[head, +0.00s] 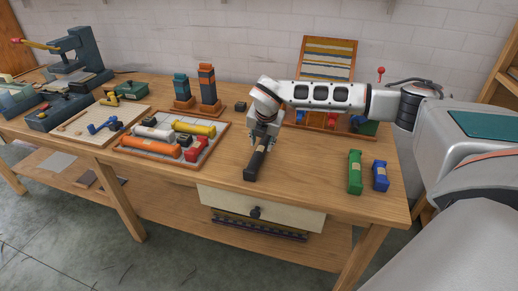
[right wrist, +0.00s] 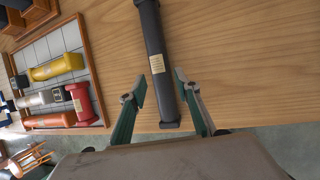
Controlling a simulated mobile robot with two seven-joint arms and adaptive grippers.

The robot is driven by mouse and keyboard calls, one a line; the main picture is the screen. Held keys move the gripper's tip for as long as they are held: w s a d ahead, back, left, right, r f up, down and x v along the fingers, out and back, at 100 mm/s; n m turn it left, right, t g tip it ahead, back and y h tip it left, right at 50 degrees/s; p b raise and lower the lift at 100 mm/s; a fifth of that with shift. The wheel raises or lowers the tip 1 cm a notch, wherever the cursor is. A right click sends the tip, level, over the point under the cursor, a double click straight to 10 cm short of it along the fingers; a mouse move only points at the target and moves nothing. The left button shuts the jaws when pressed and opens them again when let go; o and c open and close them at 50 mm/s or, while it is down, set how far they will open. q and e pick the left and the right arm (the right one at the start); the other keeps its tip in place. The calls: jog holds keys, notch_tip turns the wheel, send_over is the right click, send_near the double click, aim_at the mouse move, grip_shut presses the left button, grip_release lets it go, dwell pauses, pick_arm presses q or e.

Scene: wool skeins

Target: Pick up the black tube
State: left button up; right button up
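The black tube (right wrist: 157,62), with a pale label on its side, runs lengthwise down the right wrist view. In the head view the black tube (head: 254,166) is at the front middle of the table, partly hidden by the gripper. My right gripper (right wrist: 160,82) has its two fingers apart, one on each side of the tube. A gap shows on the left finger's side; the right finger is very close, and contact there is unclear. In the head view my right gripper (head: 264,143) is over the tube's far part. My left gripper is not in view.
A framed tray (head: 126,157) with yellow, white, orange and red tubes lies to the left. Teal and orange stacks (head: 207,85) stand behind. The table's front edge is close to the black tube.

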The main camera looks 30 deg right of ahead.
aim_at(260, 150)
jog(key=shift+w+f, duration=0.15)
jog(key=shift+f, duration=0.65)
jog(key=shift+x, duration=2.65)
jog(key=shift+w+d+r, duration=0.1)
jog(key=shift+w, duration=0.05)
jog(key=c, duration=0.9)
